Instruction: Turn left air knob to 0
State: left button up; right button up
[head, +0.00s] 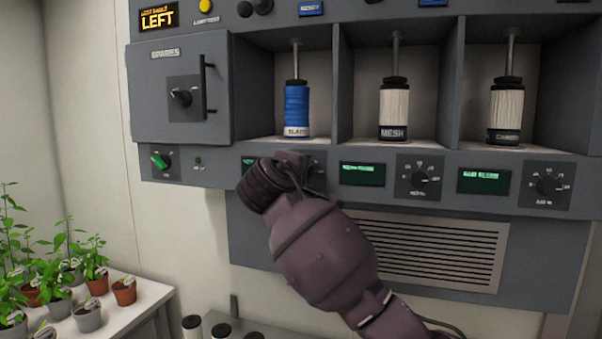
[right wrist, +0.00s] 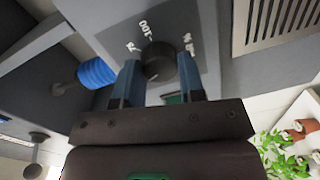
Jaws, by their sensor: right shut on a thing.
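A round black knob (right wrist: 158,60) on a dark panel shows in the right wrist view, with white markings around it that I cannot read for certain. The two blue fingers of my right gripper (right wrist: 157,78) are closed on its sides. In the head view my right arm reaches up from the lower right to the panel, and my right gripper (head: 302,170) is at the dial below the blue spool (head: 297,108). The arm hides that knob and part of its green display (head: 248,163). The knob's pointer setting cannot be read. My left gripper is not in view.
Two more black dials, a middle one (head: 420,179) and a right one (head: 549,186), sit along the same panel. A green switch (head: 160,160) is at the left. A vent grille (head: 440,258) is below. Potted plants stand on a white table (head: 150,292) at lower left.

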jog(key=n, duration=0.8)
jog(key=n+h, duration=0.1)
jog(key=n, duration=0.3)
jog(key=shift+f+n, duration=0.3)
jog(key=shift+n, duration=0.1)
dwell(0.4)
jog(key=o, duration=0.9)
jog(key=shift+r, duration=0.1)
jog(key=shift+s, duration=0.1)
jog(key=b+v, duration=0.2)
jog(key=v, duration=0.8)
jog(key=shift+s+a, duration=0.15)
jog(key=shift+s, duration=0.15)
